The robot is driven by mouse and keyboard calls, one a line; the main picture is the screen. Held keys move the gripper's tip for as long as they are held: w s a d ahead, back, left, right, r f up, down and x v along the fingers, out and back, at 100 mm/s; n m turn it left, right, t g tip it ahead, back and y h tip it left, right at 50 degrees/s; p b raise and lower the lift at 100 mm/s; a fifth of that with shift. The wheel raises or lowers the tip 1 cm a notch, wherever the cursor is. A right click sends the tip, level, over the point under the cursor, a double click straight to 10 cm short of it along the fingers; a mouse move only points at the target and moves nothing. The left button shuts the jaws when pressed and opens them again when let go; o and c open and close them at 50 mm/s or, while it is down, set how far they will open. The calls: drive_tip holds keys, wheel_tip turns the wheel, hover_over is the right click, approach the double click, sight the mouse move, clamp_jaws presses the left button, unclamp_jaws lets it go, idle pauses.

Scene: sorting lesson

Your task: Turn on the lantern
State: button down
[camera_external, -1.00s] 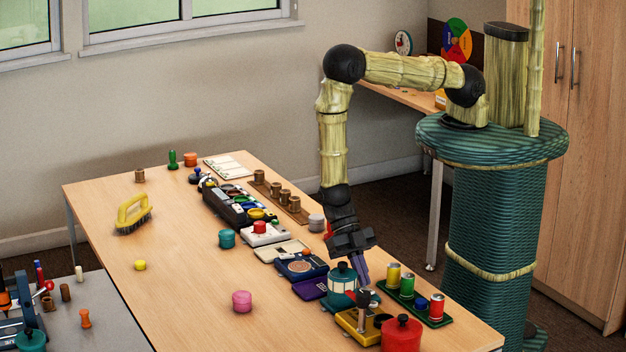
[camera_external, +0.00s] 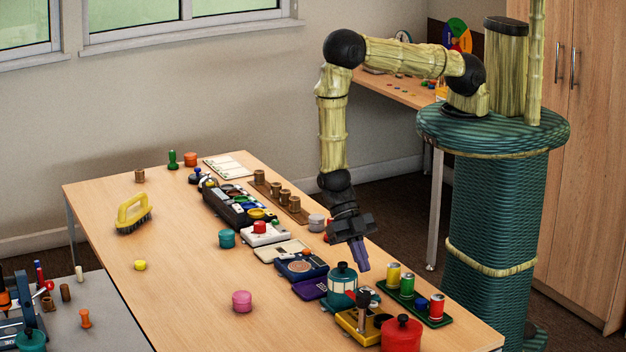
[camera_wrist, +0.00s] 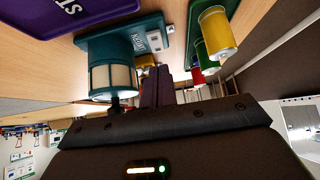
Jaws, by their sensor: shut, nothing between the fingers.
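The lantern (camera_external: 342,285) is a teal body with cream panes, upright near the right end of the table. In the wrist view the lantern (camera_wrist: 112,75) shows at left, with a labelled teal base carrying a small white switch (camera_wrist: 155,42). I cannot tell from the panes whether it is lit. My gripper (camera_external: 363,265) is shut and empty, its purple fingers pointing down just right of the lantern's top. In the wrist view my gripper (camera_wrist: 160,75) shows its fingers beside the lantern, apart from the switch.
A green tray (camera_external: 437,321) with several coloured cans stands right of the lantern. A yellow device with a black lever (camera_external: 352,327) and a red pot (camera_external: 401,335) stand in front. A purple lid (camera_external: 309,290) and blue scale (camera_external: 301,266) lie left. The table's front middle is mostly clear.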

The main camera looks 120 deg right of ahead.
drive_tip(key=shift+d+r+p, duration=0.25)
drive_tip(key=shift+r+p, duration=0.25)
drive_tip(key=shift+r, duration=0.6)
drive_tip(key=d+f+b+v, duration=0.1)
drive_tip(key=b+v, duration=0.1)
drive_tip(key=v, duration=0.7)
drive_tip(key=shift+d+f, duration=0.2)
drive_tip(key=shift+d, duration=0.2)
